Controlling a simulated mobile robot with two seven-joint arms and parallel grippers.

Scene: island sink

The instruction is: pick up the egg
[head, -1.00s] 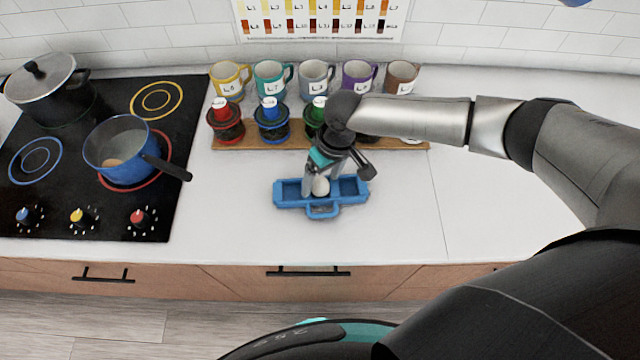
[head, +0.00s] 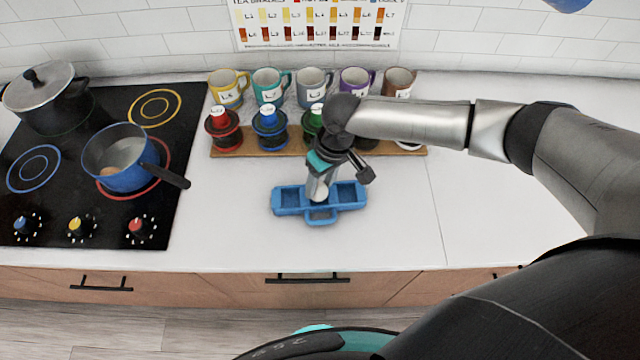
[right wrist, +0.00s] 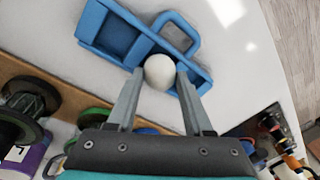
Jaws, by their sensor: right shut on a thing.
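The white egg (right wrist: 159,71) is between the two fingers of my right gripper (right wrist: 157,85) in the right wrist view. It also shows in the head view (head: 320,194), partly hidden by the fingers. My right gripper (head: 319,190) is shut on the egg, over the middle of the blue tray (head: 290,201). The tray also shows in the right wrist view (right wrist: 92,22). I cannot tell whether the egg still touches the tray. My left gripper is not in view.
A stove with a blue saucepan (head: 125,160) and a black pot (head: 45,100) is at the left. The counter in front is clear.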

